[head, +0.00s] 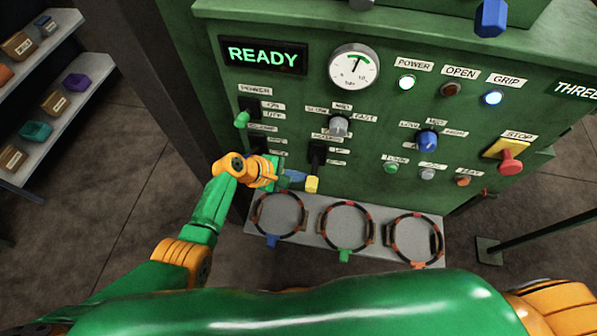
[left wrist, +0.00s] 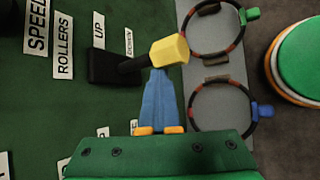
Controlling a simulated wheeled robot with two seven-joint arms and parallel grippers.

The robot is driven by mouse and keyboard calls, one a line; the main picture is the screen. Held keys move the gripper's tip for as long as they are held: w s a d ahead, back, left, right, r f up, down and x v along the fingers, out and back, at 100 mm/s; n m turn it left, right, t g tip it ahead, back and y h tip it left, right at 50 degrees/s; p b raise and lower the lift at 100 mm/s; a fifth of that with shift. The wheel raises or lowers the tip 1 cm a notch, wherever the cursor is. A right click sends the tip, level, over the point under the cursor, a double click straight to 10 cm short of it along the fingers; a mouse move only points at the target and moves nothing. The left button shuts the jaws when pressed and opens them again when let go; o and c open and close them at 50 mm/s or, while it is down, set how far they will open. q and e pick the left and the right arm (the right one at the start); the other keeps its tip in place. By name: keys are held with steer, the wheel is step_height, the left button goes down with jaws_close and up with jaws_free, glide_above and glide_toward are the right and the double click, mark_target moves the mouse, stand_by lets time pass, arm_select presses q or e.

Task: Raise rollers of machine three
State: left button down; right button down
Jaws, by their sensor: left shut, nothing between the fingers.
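The green machine panel (head: 290,110) carries a label reading THREE (head: 578,90) at its right edge. The rollers lever has a yellow knob (head: 312,184) on a dark arm from a black slot (head: 317,152). The knob hangs low, on the DOWN side. In the left wrist view the yellow knob (left wrist: 170,50) stands out from the panel, beside the ROLLERS, UP and DOWN labels. My left gripper (head: 297,178) is shut and empty, its blue fingertips (left wrist: 158,78) close beside the knob; I cannot tell whether they touch. My right gripper is outside both views.
A green-knobbed power lever (head: 242,119) is up and left of my gripper. The display (head: 263,55) reads READY. A red stop button (head: 510,162) is at right. Storage shelves (head: 45,90) stand far left.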

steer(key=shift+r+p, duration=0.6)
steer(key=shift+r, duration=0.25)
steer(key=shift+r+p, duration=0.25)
steer(key=shift+p, duration=0.05)
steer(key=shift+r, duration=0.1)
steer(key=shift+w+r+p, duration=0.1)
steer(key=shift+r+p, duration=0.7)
steer(key=shift+p, duration=0.05)
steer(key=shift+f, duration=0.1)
